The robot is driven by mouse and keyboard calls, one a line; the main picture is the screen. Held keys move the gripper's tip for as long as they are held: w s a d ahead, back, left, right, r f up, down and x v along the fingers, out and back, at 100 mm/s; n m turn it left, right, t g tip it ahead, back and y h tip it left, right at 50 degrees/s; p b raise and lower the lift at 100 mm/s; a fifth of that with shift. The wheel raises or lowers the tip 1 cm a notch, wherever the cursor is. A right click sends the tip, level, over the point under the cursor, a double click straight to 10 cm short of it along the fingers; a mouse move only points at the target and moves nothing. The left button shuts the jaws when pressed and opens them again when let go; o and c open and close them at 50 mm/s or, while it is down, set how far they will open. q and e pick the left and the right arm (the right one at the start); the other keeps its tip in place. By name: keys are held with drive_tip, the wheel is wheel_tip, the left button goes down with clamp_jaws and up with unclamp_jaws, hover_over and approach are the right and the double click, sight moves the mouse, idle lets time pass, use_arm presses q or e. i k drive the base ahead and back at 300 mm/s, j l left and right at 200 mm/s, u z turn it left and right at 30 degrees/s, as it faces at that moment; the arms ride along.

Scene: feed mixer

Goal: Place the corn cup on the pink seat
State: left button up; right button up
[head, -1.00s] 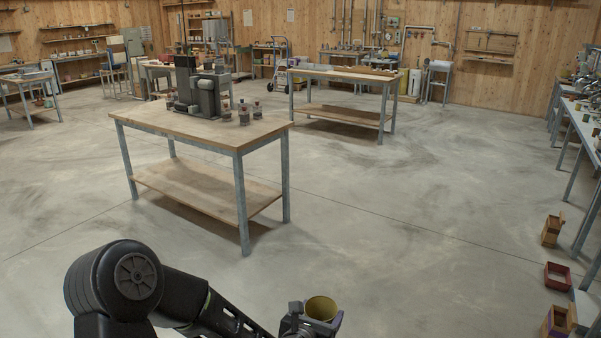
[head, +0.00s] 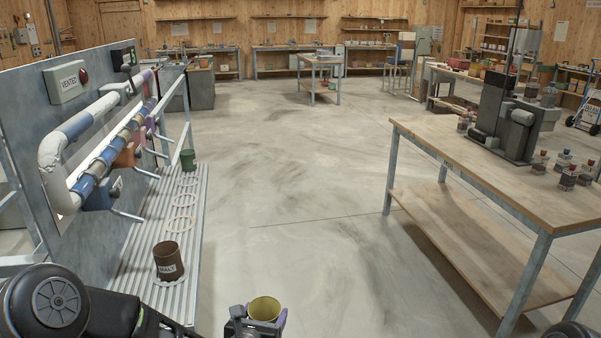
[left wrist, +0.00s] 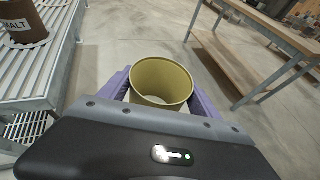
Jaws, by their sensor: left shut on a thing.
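My left gripper (head: 257,322) is shut on a yellow-olive cup (head: 264,308), at the bottom centre of the head view. In the left wrist view the cup (left wrist: 160,78) is upright between the purple fingers, its open mouth facing the camera and its inside looking empty. No label shows on it, so I cannot read its name. Pale rings lie on a slatted metal rack (head: 142,232) at the left; the near free one (head: 179,225) is whitish. I cannot tell which seat is pink. The cup is right of the rack's near end, apart from it. My right gripper is out of view.
A panel with pipes and spouts (head: 95,165) rises behind. A wooden table (head: 480,165) stands right; open floor lies between.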

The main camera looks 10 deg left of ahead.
sight(184, 200)
drive_tip(key=i+u, duration=0.1)
drive_tip(key=i, duration=0.95)
drive_tip(key=i+l+u, duration=0.1)
drive_tip(key=i, duration=1)
drive_tip(key=i+l+u, duration=0.1)
drive_tip(key=i+u, duration=0.25)
drive_tip(key=i+l+u, duration=0.25)
drive_tip(key=i+u, duration=0.15)
drive_tip(key=i+l+u, duration=0.35)
drive_tip(key=i, duration=0.1)
